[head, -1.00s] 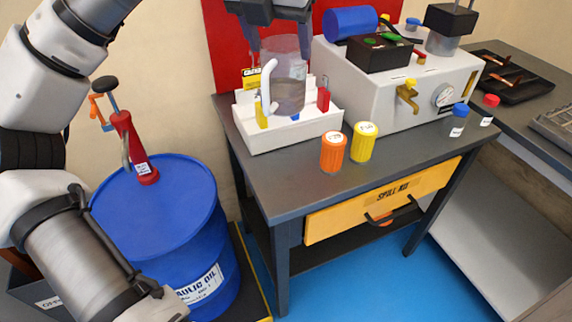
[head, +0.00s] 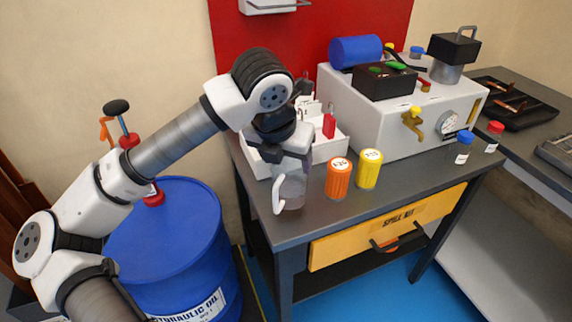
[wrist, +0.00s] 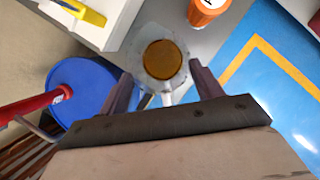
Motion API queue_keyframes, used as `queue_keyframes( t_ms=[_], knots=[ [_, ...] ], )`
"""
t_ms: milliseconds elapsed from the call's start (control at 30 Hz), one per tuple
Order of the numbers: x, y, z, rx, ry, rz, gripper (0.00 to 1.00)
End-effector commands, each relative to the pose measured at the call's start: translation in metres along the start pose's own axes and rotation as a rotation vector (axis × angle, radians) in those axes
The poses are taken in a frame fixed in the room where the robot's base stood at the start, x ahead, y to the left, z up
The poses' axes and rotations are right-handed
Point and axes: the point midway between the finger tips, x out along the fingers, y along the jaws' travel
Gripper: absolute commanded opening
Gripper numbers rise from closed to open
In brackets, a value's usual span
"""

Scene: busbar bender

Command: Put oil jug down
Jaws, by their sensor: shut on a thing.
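The oil jug (head: 292,188) is a clear, upright container with a white handle on its near left side. It is at the front left corner of the workbench, left of the orange-capped bottle. In the wrist view I look down into the jug (wrist: 162,60), with amber oil at its bottom. My gripper (head: 284,152) is shut on the jug from above, and its fingers (wrist: 160,88) show on either side of it in the wrist view. I cannot tell whether the jug's base touches the bench top or is just above it.
An orange bottle (head: 338,179) and a yellow bottle (head: 369,170) stand right of the jug. A white bin (head: 326,150) with tagged items sits behind it. A blue oil drum (head: 165,240) stands at the left.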

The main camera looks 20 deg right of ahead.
Motion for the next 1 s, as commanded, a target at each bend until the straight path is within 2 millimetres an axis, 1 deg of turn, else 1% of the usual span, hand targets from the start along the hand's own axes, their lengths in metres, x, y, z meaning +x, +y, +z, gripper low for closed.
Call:
queue_keyframes(
  t_ms=[33, 133, 567, 600, 733, 1000],
  knots=[
    [0.007, 0.000, -0.003, -0.001, 0.000, -0.002, 0.16],
    [0.017, 0.000, -0.008, -0.001, 0.000, -0.001, 0.16],
    [0.023, 0.000, -0.010, 0.000, -0.001, 0.001, 0.16],
    [0.022, 0.000, -0.009, 0.000, 0.000, 0.001, 0.70],
    [0.021, 0.000, -0.009, 0.000, 0.000, 0.001, 0.87],
    [0.021, 0.000, -0.009, 0.000, 0.000, 0.000, 0.87]
  ],
)
